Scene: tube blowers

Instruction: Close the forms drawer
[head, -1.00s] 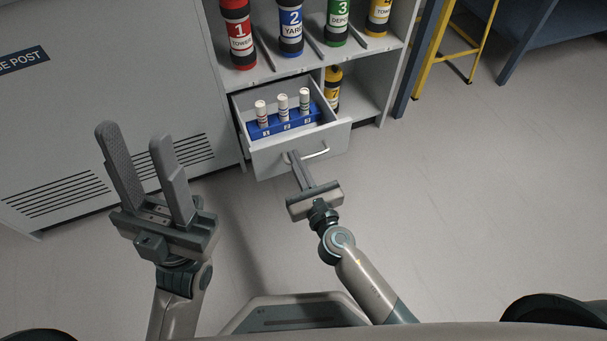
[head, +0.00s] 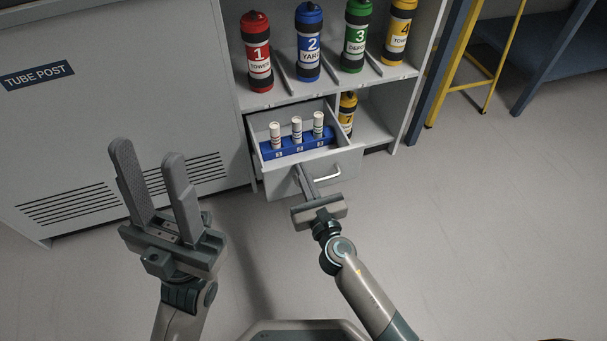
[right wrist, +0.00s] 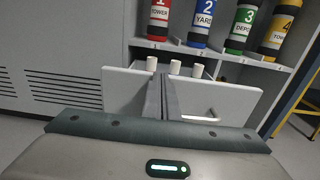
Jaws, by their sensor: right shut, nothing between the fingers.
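The forms drawer (head: 285,184) is a light grey drawer below the shelf, standing open, with a bar handle (head: 327,173) on its front. Inside it lies a blue rack (head: 298,145) with three white rolls upright in it. My right gripper (head: 299,170) is shut and empty, its fingertips at the drawer front, left of the handle. In the right wrist view the closed fingers (right wrist: 161,98) reach the front panel (right wrist: 125,92); whether they touch it I cannot tell. My left gripper (head: 158,168) is open and empty, raised at the left, away from the drawer.
Numbered canisters in red (head: 257,55), blue (head: 308,45), green (head: 355,38) and yellow (head: 399,35) stand on the shelf above. Another yellow canister (head: 347,112) stands right of the drawer. A grey cabinet (head: 120,125) is at left, a yellow stool (head: 462,65) at right. The floor (head: 480,240) is clear.

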